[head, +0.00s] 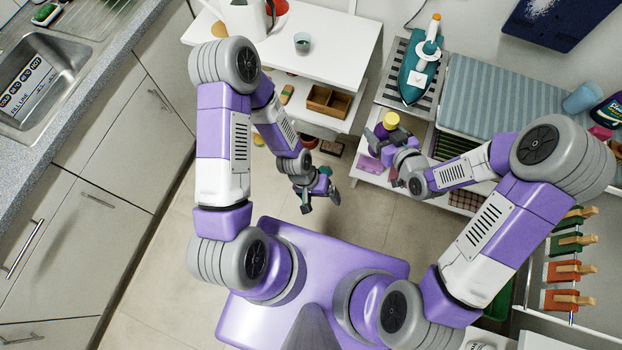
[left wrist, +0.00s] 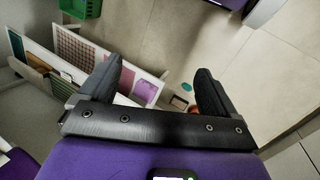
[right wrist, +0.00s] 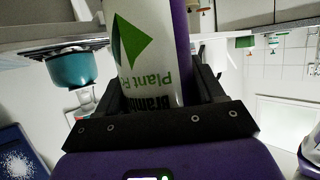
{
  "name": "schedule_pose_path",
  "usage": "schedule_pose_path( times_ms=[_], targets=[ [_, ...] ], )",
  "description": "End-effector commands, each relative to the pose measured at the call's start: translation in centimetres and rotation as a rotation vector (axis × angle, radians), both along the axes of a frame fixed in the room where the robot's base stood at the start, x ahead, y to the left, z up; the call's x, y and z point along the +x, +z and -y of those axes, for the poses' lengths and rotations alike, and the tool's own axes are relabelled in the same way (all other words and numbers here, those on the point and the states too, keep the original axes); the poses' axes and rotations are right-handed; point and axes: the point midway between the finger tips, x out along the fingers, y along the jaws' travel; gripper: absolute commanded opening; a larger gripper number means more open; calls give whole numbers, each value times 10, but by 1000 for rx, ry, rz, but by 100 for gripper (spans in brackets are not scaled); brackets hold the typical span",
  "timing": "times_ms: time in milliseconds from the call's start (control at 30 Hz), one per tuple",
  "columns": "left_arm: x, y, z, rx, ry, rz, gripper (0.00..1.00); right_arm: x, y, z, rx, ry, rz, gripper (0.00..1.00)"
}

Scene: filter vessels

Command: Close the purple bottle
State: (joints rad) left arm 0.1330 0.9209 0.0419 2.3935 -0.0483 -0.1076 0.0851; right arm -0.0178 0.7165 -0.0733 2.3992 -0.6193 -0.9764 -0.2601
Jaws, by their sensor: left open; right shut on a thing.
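The purple bottle, with a white label and a green diamond, fills the upper middle of the right wrist view (right wrist: 150,50). My right gripper (head: 378,138) is shut on it, one finger on each side. In the head view, a yellow round top (head: 391,120) shows above a bit of purple at that gripper; I cannot tell whether it is a cap or how it sits. My left gripper (head: 320,190) is open and empty, lower and to the left of the bottle, above the floor. In the left wrist view its fingers (left wrist: 155,95) are apart with nothing between them.
A white table (head: 335,45) with a cup (head: 302,42) and a shelf stands at the back. A teal iron (head: 421,65) rests right of the bottle, beside a striped blue board (head: 505,105). Floor is clear below the left gripper.

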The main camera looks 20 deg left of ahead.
Motion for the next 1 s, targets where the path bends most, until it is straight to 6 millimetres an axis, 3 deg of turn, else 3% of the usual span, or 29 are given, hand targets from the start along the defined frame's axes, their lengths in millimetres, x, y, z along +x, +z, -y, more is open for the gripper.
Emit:
schedule_pose_path(
  times_ms=[300, 733, 867, 1000],
  targets=[
    [-18, -17, -25, 36, 109, 60, 91, 0, 1, 0, 1, 0, 2, 0],
    [-18, -17, -26, 38, 113, 65, 91, 3, 2, 4, 4, -25, 3, 0],
    [-18, -17, -26, 38, 113, 65, 91, 12, 7, 26, 15, -155, 1, 0],
    [-18, -17, -25, 38, 113, 65, 91, 22, 14, 67, 20, -372, 1, 0]
  ],
)
